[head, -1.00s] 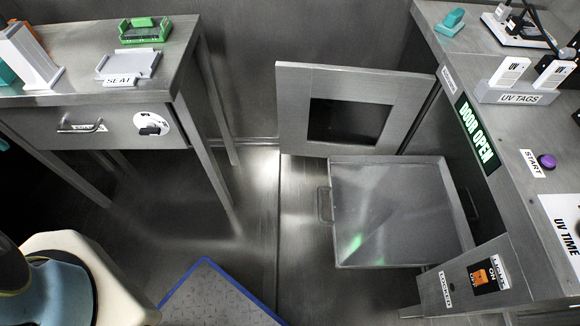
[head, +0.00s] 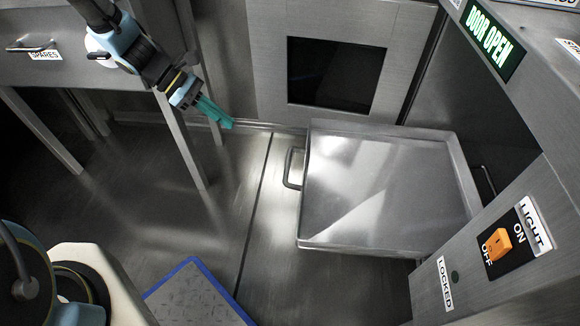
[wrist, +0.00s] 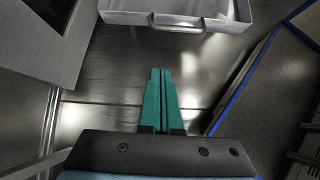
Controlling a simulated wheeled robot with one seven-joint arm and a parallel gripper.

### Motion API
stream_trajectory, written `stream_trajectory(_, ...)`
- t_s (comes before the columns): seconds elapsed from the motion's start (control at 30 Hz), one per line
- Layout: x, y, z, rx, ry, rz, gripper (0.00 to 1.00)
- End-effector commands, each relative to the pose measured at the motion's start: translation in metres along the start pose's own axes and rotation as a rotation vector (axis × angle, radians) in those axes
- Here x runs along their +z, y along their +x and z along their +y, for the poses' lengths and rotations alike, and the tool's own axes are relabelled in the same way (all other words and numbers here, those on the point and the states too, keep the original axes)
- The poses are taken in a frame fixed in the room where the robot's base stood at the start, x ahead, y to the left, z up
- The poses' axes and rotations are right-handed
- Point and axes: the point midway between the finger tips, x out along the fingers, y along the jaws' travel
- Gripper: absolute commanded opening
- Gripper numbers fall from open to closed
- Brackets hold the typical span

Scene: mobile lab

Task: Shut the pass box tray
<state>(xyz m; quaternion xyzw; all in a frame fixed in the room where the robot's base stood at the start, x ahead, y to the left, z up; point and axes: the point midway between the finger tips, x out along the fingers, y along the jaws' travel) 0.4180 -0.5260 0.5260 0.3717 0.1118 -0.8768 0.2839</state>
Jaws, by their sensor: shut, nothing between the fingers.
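The pass box tray (head: 380,195) is a shallow metal tray pulled out to the left of the pass box opening, and it looks empty. Its handle (head: 291,169) is a loop on the left wall; in the wrist view the handle (wrist: 178,25) shows at the top. The pass box door (head: 262,70), with a dark window, stands open behind the tray. My gripper (head: 230,123) has green fingers, shut and empty, in the air to the left of the handle and apart from it. In the wrist view my gripper (wrist: 161,72) points toward the tray's handle side.
A lit DOOR OPEN sign (head: 489,40) is on the pass box front. An orange light switch (head: 497,245) and a LOCKED label are at lower right. A metal bench (head: 60,72) stands at left. A blue-edged mat (head: 195,295) lies on the floor. The floor left of the tray is clear.

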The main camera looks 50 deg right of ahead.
Motion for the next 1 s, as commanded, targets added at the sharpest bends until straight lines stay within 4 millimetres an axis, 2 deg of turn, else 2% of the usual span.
stream_trajectory(0.03, -0.003, 0.01, 0.003, 0.0, -0.012, -0.014, 0.0)
stream_trajectory(0.27, 0.0, 0.031, 0.005, -0.002, -0.023, -0.027, 0.0)
stream_trajectory(0.7, 0.002, 0.118, 0.004, -0.003, -0.022, -0.025, 0.0)
stream_trajectory(1.0, 0.023, 0.143, 0.005, 0.0, -0.021, -0.023, 0.0)
